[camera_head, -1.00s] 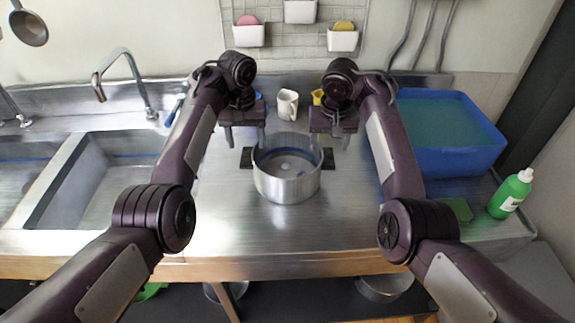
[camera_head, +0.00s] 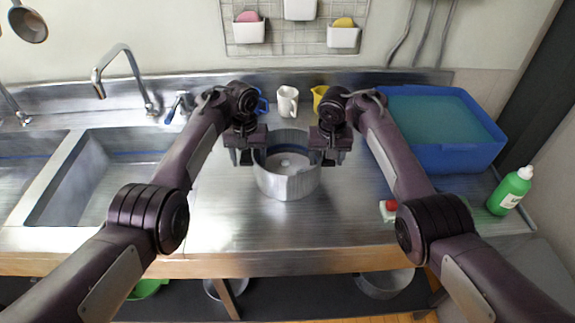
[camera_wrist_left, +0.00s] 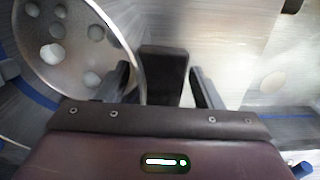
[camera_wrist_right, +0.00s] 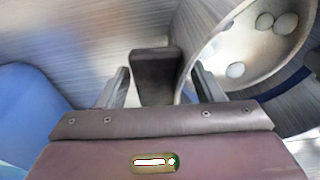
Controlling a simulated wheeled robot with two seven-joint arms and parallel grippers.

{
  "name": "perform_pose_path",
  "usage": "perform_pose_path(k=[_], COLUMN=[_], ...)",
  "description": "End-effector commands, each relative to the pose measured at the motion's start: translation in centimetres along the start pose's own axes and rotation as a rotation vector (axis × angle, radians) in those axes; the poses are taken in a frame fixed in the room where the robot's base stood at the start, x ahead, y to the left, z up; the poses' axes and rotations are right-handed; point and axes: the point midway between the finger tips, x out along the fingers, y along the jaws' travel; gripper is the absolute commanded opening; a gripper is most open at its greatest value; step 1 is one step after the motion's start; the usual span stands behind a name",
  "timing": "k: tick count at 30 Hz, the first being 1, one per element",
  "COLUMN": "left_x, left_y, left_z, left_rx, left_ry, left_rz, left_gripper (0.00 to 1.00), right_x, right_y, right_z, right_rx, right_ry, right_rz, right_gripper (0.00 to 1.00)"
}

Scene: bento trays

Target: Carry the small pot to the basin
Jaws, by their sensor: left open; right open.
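The small pot (camera_head: 287,183) is a silver metal pot standing on the steel counter between my two grippers. Its inside, with several pale round spots, shows in the left wrist view (camera_wrist_left: 85,50) and the right wrist view (camera_wrist_right: 262,45). My left gripper (camera_head: 245,160) is open at the pot's left side, its fingers either side of a dark handle (camera_wrist_left: 165,75). My right gripper (camera_head: 330,158) is open at the right side, its fingers either side of the other dark handle (camera_wrist_right: 155,75). The sink basin (camera_head: 62,180) is at the left, empty.
A blue tub (camera_head: 455,158) of water stands at the right, with a green bottle (camera_head: 510,190) beside it. A white cup (camera_head: 287,101) and a yellow cup (camera_head: 319,96) stand behind the pot. A faucet (camera_head: 122,60) rises behind the basin.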

Motion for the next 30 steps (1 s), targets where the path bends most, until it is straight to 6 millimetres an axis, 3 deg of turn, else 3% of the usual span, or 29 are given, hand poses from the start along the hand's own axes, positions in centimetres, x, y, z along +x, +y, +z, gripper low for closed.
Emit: perform_pose_path(k=[3,15,23,30], left_x=[0.0,-0.1,-0.2,-1.6], left_y=[0.0,0.0,0.0,0.0], left_z=[0.0,0.0,-0.1,-0.1], left_rx=[0.0,0.0,0.0,0.0], left_ry=[0.0,0.0,0.002,0.002], left_rz=[0.0,0.0,0.0,0.0], left_gripper=[0.57,0.07,0.07,0.07], right_x=[0.0,-0.1,-0.2,-1.6], right_y=[0.0,0.0,0.0,0.0], right_z=[0.0,0.0,-0.1,-0.3], right_rx=[0.0,0.0,0.001,0.002], right_ry=[0.0,0.0,0.001,0.001], right_rz=[0.0,0.0,0.001,0.001], right_gripper=[0.58,0.08,0.08,0.08])
